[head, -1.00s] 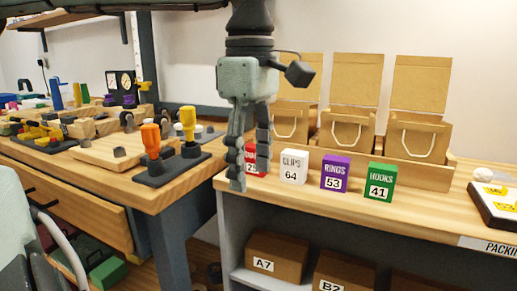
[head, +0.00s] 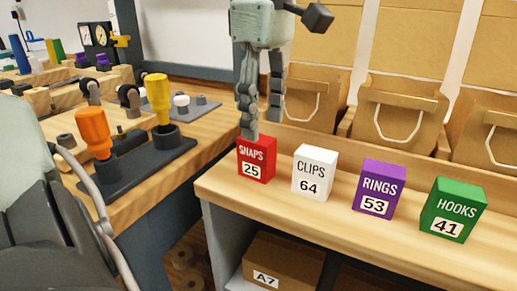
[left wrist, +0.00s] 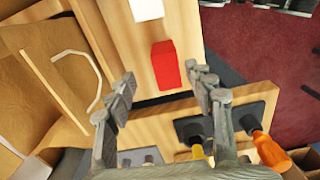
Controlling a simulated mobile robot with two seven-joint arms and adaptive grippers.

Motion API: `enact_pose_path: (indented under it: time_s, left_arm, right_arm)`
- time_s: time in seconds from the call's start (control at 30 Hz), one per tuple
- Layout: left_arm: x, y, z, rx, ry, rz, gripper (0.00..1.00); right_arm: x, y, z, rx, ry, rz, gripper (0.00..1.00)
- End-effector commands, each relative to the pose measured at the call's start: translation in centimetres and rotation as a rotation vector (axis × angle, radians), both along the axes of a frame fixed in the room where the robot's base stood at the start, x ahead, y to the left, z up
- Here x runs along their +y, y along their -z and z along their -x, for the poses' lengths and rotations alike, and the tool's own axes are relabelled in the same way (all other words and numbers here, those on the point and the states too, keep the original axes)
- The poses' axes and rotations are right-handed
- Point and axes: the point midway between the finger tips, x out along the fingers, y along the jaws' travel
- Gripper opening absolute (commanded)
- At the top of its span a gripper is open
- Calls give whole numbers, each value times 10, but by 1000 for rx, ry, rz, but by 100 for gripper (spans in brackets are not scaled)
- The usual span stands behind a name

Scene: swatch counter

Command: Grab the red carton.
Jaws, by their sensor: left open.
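The red carton (head: 257,160), marked SNAPS 25, stands upright at the left end of the row on the wooden counter. My left gripper (head: 262,122) points down just above it, open and empty. One fingertip overlaps the carton's top edge in the head view; I cannot tell whether they touch. In the left wrist view the red carton (left wrist: 165,66) lies ahead between the two spread fingers of the left gripper (left wrist: 162,80). My right gripper is not in view.
A white carton (head: 314,173) stands close to the right of the red one, then purple (head: 377,189) and green (head: 453,210) cartons. Kraft bags (head: 400,115) stand behind. Orange (head: 94,132) and yellow (head: 157,98) handled tools stand on the bench to the left.

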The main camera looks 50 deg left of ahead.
Motion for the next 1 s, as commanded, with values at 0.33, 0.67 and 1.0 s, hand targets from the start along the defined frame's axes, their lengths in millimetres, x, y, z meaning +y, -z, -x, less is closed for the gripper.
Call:
enact_pose_path:
  time_s: [0.33, 0.67, 1.0]
  left_arm:
    - [5, 45, 9, 0, 1, 3, 53]
    - [6, 69, 9, -1, -1, 0, 53]
    - [6, 69, 9, -1, -1, 0, 26]
  right_arm:
    - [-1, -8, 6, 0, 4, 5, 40]
    - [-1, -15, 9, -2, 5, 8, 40]
    - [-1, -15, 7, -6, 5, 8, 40]
